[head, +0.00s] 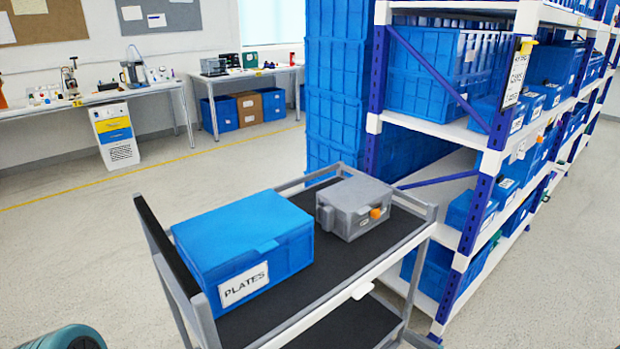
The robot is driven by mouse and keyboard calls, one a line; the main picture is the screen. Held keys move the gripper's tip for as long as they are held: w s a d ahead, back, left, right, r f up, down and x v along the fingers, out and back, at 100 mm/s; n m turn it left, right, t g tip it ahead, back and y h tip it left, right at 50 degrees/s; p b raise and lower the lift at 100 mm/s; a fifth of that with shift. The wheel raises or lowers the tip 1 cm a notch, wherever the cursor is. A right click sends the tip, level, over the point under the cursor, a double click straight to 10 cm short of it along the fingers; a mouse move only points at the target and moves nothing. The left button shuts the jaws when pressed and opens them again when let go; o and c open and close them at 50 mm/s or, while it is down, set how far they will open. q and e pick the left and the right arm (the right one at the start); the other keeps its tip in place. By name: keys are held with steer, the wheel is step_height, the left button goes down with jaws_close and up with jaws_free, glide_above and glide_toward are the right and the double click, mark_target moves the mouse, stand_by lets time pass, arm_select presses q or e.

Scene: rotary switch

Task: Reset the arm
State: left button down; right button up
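A grey box (354,205) with an orange knob (376,213) on its front face sits on the top shelf of a grey cart (335,283), toward the back right. The knob looks like a rotary switch; its setting is too small to tell. A blue lidded box (243,248) labelled PLATES sits to its left on the same shelf, apart from it. Neither of my grippers is in view. A rounded teal and dark part shows at the bottom left edge, and I cannot tell what it is.
A blue and white shelving rack (470,150) with blue bins stands close behind the cart on the right. Workbenches (95,100) line the back wall. A yellow line (150,166) crosses the floor. Open floor (70,255) lies left of the cart.

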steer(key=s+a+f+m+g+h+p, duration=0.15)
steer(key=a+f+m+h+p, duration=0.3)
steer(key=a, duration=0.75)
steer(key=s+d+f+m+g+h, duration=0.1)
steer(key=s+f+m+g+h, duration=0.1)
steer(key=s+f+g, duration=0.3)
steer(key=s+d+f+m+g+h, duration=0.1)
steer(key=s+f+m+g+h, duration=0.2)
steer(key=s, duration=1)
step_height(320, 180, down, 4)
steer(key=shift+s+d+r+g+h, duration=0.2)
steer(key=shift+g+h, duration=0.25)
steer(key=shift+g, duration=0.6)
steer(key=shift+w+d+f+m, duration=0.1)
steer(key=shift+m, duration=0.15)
